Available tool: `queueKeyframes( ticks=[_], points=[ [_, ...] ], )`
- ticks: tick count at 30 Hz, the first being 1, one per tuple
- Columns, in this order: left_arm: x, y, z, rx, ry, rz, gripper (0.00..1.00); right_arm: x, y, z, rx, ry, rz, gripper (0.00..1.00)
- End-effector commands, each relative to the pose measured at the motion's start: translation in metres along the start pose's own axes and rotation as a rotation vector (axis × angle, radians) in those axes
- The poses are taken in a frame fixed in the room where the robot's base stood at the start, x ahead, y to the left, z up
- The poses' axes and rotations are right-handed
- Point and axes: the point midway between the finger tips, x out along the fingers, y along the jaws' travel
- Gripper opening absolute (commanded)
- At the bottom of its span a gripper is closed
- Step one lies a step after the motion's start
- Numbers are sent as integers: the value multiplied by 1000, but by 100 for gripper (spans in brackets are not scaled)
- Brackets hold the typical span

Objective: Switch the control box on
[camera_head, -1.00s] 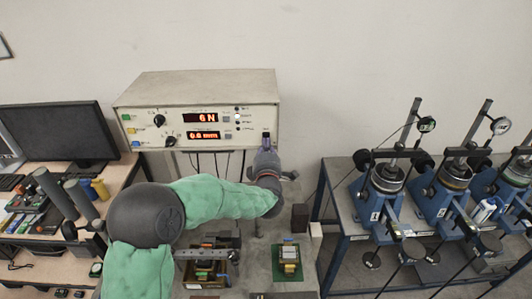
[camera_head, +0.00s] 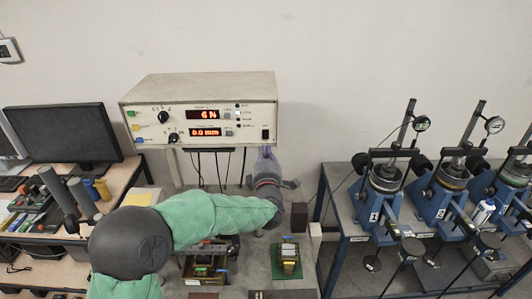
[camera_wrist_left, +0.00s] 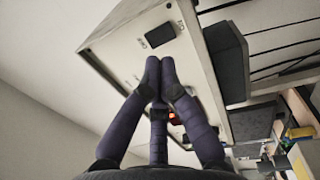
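The control box (camera_head: 150,92) is a cream metal case with knobs and two lit red displays, reading about 6 N and 0.0 mm. A black rocker switch (camera_head: 265,134) sits at the lower right of its front panel. It also shows in the left wrist view (camera_wrist_left: 160,35). My left gripper (camera_head: 266,151) is just below the switch, its purple fingers pointing up. In the left wrist view its fingertips (camera_wrist_left: 160,66) are together, empty, just short of the switch. Whether they touch the panel cannot be told. My right gripper is not in view.
A dark monitor (camera_head: 65,135) stands left of the box. Blue test devices (camera_head: 380,205) stand on a bench at right. Cables hang under the box. The wall above is clear.

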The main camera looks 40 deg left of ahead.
Motion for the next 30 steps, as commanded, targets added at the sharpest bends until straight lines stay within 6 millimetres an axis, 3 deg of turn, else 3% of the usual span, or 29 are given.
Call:
queueKeyframes(
  ticks=[15, 30],
  points=[
    [-76, 0, 0, -1, -1, -1, 0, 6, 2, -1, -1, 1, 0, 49],
    [-86, -1, 0, 1, 1, -4, 0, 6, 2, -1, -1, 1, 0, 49]
  ],
)
